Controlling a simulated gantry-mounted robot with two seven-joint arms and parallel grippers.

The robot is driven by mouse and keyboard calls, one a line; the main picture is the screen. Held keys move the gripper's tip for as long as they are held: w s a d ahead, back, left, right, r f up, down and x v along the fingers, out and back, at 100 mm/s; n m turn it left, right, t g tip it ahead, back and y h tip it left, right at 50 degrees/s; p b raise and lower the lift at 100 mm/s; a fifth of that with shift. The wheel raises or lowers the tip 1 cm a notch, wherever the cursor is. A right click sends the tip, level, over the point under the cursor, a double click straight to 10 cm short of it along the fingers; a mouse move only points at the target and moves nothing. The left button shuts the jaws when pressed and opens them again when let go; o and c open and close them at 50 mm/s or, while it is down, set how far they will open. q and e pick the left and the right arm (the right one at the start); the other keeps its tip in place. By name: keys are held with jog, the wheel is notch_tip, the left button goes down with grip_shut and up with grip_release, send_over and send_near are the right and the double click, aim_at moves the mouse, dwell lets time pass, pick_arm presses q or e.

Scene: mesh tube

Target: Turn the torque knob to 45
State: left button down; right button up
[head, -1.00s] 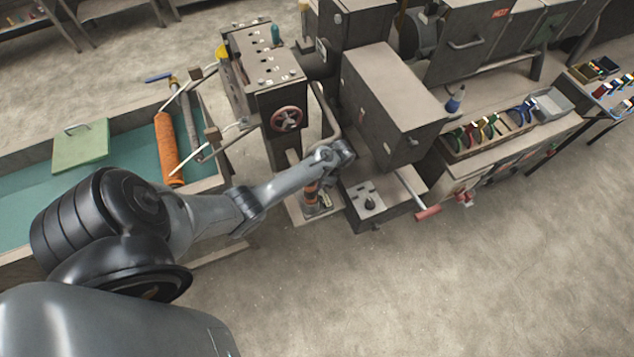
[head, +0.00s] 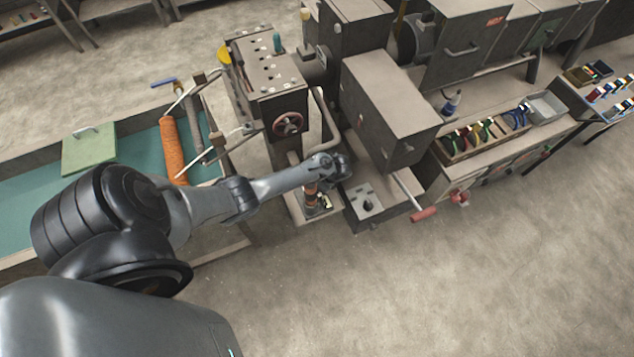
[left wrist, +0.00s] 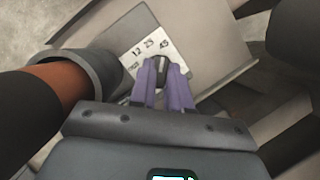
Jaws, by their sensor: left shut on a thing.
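The torque knob (left wrist: 163,64) is a small dark knob in the left wrist view, on a pale dial plate (left wrist: 140,58) marked 12, 25 and 45, with another label at the left that is hard to read. My left gripper (left wrist: 162,70) has its two purple fingers shut on the knob, one on each side. The 45 mark lies just above and right of the fingertips. The knob's exact pointing is too small to tell. In the head view the end of my left arm (head: 338,166) is at the machine, and its fingers cannot be made out.
Beside the fingers is a thick orange-brown cylinder with a grey collar (left wrist: 88,72). A separate plate with a black knob (head: 368,205) sits below the arm's end. A red handwheel (head: 287,124) and a red-handled lever (head: 423,214) are near. The floor in front is clear.

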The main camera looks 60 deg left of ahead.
pick_arm(q)
jog(key=shift+m+y+p, duration=0.3)
jog(key=shift+m+p, duration=0.05)
jog(key=shift+m, duration=0.45)
jog(key=shift+t, duration=0.3)
jog(key=c, duration=1.1)
grip_release()
jog(key=shift+d, duration=0.1)
jog(key=shift+r, duration=0.1)
jog(key=shift+p+v, duration=1)
jog(key=shift+v, duration=4.25)
